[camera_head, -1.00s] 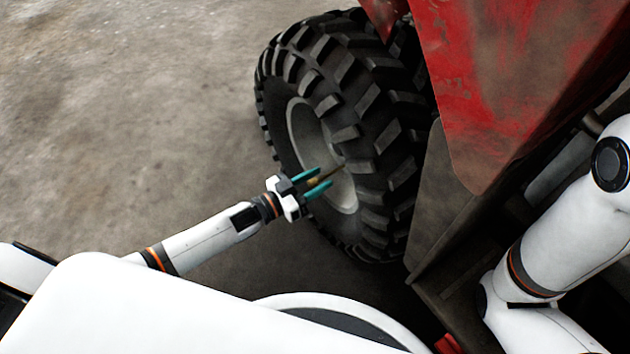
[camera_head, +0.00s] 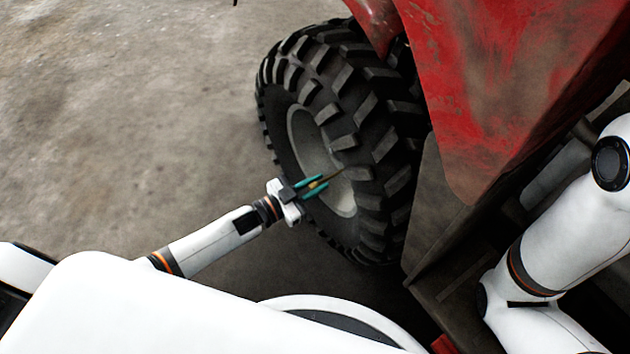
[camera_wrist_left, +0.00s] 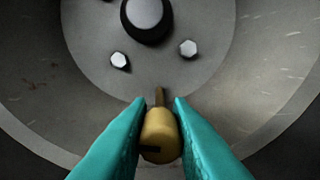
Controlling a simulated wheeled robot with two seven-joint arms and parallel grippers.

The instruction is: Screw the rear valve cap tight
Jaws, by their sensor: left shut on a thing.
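The rear valve cap (camera_wrist_left: 159,132) is a small brass-coloured cylinder between the teal fingers of my left gripper (camera_wrist_left: 159,118) in the left wrist view. A thin, darker valve stem (camera_wrist_left: 159,97) shows beyond it, pointing at the wheel hub. I cannot tell how far the cap sits on the stem. In the head view my left gripper (camera_head: 317,188) is shut on the cap in front of the grey rim (camera_head: 309,144) of the black knobbly tyre (camera_head: 345,110). My right gripper is out of view.
The red, worn bodywork (camera_head: 500,80) hangs above and right of the tyre. Bare concrete floor (camera_head: 120,120) is clear on the left.

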